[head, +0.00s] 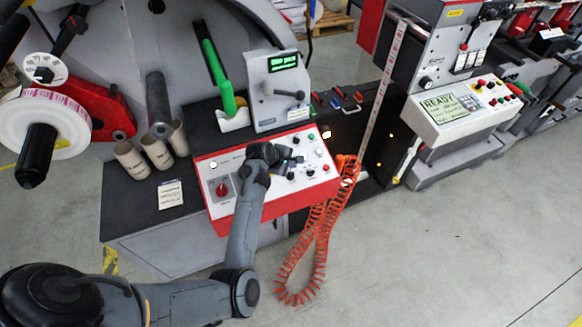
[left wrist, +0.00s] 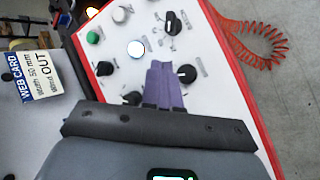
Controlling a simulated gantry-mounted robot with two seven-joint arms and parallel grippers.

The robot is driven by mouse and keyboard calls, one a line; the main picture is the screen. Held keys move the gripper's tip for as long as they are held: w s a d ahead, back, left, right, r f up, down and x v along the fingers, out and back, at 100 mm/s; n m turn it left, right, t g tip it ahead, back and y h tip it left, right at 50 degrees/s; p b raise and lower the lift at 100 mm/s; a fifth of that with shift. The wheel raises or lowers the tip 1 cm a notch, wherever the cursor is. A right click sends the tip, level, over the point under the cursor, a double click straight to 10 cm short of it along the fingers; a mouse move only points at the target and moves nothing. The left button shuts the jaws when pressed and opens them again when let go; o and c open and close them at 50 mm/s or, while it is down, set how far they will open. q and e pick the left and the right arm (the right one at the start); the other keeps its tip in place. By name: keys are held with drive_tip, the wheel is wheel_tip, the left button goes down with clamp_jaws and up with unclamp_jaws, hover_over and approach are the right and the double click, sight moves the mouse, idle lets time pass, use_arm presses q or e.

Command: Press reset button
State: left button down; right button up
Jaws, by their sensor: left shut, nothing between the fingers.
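The control panel (head: 235,163) has a white face and a red border, with several buttons and knobs. No label marking the reset button is readable. My left gripper (head: 292,160) is shut and empty over the panel's middle. In the left wrist view, its closed purple-grey fingertips (left wrist: 160,67) lie just beside a bright white button (left wrist: 136,49); I cannot tell whether they touch the panel. A green button (left wrist: 93,37), another white button (left wrist: 121,13) and black knobs (left wrist: 187,73) surround them. My right gripper is not in view.
A red switch (head: 222,188) is on the panel's left. A coiled orange hose (head: 320,240) hangs at its right end. Behind stands a grey unit with a green display (head: 283,63). Cardboard cores (head: 157,153) stand at left. The floor at right is clear.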

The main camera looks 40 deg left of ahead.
use_arm(q)
drive_tip(key=w+r+t+b, duration=0.2)
drive_tip(key=w+r, duration=0.4)
drive_tip(key=w, duration=0.1)
drive_tip(key=shift+d+r+b, duration=0.3)
drive_tip(key=shift+d+b, duration=0.05)
drive_tip(key=shift+d, duration=0.05)
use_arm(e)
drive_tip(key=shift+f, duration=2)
use_arm(q)
drive_tip(key=shift+s+f, duration=0.1)
drive_tip(key=shift+f, duration=0.1)
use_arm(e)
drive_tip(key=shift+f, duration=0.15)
use_arm(q)
drive_tip(key=b, duration=0.8)
hover_over(303, 154)
drive_tip(key=s+d, duration=0.2)
drive_tip(key=f, duration=0.6)
drive_tip(key=shift+s+f, duration=0.15)
drive_tip(key=shift+s, duration=0.05)
drive_tip(key=shift+w+a+f, duration=0.15)
drive_tip(key=shift+a+f, duration=0.05)
drive_tip(key=shift+f, duration=0.7)
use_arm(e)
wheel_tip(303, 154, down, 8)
